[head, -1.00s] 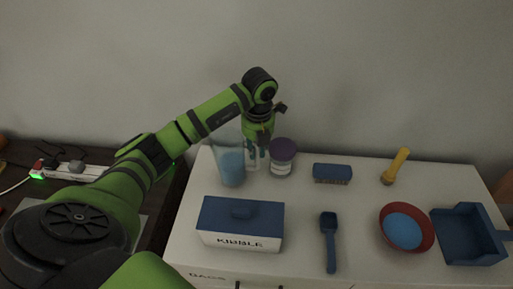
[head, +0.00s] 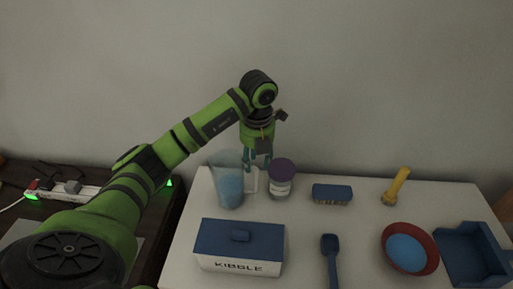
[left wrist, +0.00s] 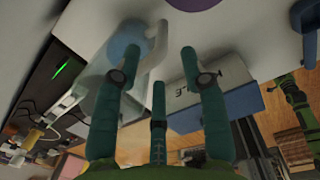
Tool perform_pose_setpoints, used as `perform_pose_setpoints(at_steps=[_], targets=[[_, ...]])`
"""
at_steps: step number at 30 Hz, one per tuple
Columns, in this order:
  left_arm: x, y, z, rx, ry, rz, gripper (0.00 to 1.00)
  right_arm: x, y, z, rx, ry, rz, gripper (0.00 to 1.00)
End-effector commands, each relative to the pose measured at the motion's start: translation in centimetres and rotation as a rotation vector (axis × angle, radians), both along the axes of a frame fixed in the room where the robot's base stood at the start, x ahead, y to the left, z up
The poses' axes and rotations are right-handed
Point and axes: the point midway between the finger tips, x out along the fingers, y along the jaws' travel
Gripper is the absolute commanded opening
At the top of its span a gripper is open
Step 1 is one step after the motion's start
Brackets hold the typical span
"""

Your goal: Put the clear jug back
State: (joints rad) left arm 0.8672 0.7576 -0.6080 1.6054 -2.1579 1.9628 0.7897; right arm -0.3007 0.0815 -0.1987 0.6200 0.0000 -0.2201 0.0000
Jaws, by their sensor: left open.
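The clear jug (head: 229,186), holding something blue, stands upright at the back left of the white cabinet top, its handle (head: 251,180) toward the right. My left gripper (head: 257,167) is open and empty, pointing down over the handle, between the jug and a purple-lidded jar. In the left wrist view the jug (left wrist: 97,72) lies to the left, and its pale handle (left wrist: 151,58) shows between the spread fingers of the gripper (left wrist: 160,58). I cannot tell whether the fingers touch the handle. My right gripper is not in view.
The purple-lidded jar (head: 281,181) stands close right of the gripper. The kibble box (head: 240,246) is in front of the jug. A brush (head: 332,194), blue scoop (head: 331,258), yellow-handled thing (head: 397,185), red bowl (head: 433,262) and blue dustpan (head: 470,252) lie rightward. A power strip (head: 80,191) is left.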

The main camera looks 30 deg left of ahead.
Motion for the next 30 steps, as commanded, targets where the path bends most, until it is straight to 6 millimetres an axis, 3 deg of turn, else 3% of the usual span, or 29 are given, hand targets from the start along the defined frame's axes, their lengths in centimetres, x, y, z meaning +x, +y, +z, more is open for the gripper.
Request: perform_pose_setpoints(at_steps=[4,11,30], targets=[[0.0,-0.1,3.6,0.003,-0.005,0.001,0.43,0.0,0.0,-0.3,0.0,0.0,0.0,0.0],[-0.2,-0.3,6.4,0.002,-0.002,0.0,0.43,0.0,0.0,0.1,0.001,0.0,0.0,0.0],[-0.2,-0.4,6.9,-0.001,0.002,0.001,0.43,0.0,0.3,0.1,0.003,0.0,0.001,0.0]])
